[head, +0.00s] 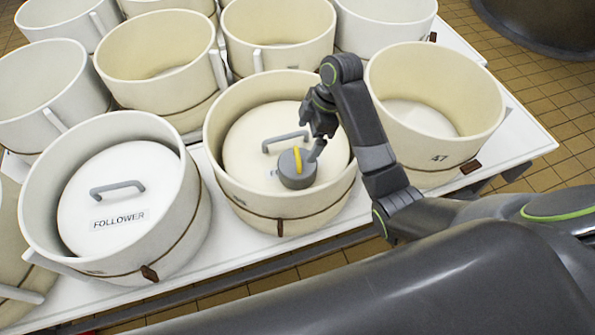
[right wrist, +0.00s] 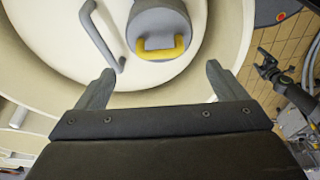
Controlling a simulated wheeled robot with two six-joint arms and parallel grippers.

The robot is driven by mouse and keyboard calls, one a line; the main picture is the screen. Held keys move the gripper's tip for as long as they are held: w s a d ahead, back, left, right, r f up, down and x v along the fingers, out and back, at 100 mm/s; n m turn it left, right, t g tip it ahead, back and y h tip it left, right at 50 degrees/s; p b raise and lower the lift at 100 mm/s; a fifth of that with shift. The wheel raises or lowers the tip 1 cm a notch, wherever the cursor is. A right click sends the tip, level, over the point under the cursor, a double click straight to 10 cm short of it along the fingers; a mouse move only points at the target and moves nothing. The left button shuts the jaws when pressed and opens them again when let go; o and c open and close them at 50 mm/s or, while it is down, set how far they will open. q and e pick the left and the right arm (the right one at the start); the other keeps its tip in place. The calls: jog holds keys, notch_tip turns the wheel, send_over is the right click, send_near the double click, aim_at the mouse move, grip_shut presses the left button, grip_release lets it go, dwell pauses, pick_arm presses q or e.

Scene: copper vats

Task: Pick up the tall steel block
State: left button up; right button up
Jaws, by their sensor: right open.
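The tall steel block (head: 291,177) is a grey cylinder with a yellow handle on top. It stands on the white lid (head: 250,150) inside the middle cream vat, below the lid's grey handle. In the right wrist view the block (right wrist: 160,22) is at the top centre, with its yellow handle towards me. My right gripper (head: 312,135) is above the vat, close to the block. Its fingers (right wrist: 160,82) are spread and empty, with the block beyond the gap between them. A dark gripper that looks like my left one (right wrist: 266,68) shows small at the right wrist view's right edge; its jaws are unclear.
The middle vat's rim (head: 285,208) surrounds the block. A vat with a lid marked FOLLOWER (head: 110,190) stands to the left, and a vat marked 47 (head: 450,128) to the right. Several more vats crowd the white table (head: 525,140). Tiled floor lies beyond its edge.

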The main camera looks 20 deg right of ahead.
aim_at(299, 155)
jog(key=shift+x, duration=1.2)
jog(key=shift+p+x, duration=0.5)
jog(key=shift+x, duration=2.55)
jog(key=shift+d, duration=0.1)
jog(key=shift+c, duration=0.3)
jog(key=c, duration=1.9)
jog(key=shift+w+r, duration=0.1)
jog(key=shift+w, duration=0.1)
grip_shut()
jog(key=shift+r, duration=0.1)
